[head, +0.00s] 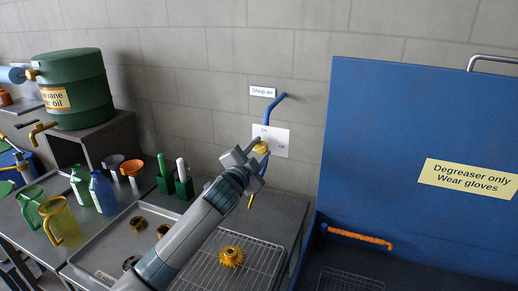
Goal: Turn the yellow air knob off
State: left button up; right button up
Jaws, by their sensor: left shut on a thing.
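The yellow air knob (262,148) sits on a white plate (279,141) on the wall, below the "Shop air" sign (262,92). A blue air pipe (277,104) runs by the plate. My left gripper (256,150) reaches up to the wall and is shut on the knob. Its fingers and wrist hide part of the knob, and I cannot tell which way the knob is turned. The small lettering on the plate is too fine to read surely. My right gripper is not in view.
A wire rack (262,268) holding a golden gear (231,257) and a metal tray (112,240) with parts lie under my left arm. Bottles and jugs (60,222) crowd the left. A blue degreaser cabinet (375,130) stands at the right.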

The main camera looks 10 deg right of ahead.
pick_arm(q)
jog(key=m+p, duration=0.1)
jog(key=m, duration=0.2)
jog(key=shift+m, duration=0.4)
jog(key=m, duration=0.3)
jog(key=shift+f+p, duration=0.1)
jog(key=shift+p, duration=0.25)
jog(key=shift+m, duration=0.4)
jog(key=shift+f, duration=0.1)
jog(key=o, duration=1)
jog(key=shift+s, duration=0.15)
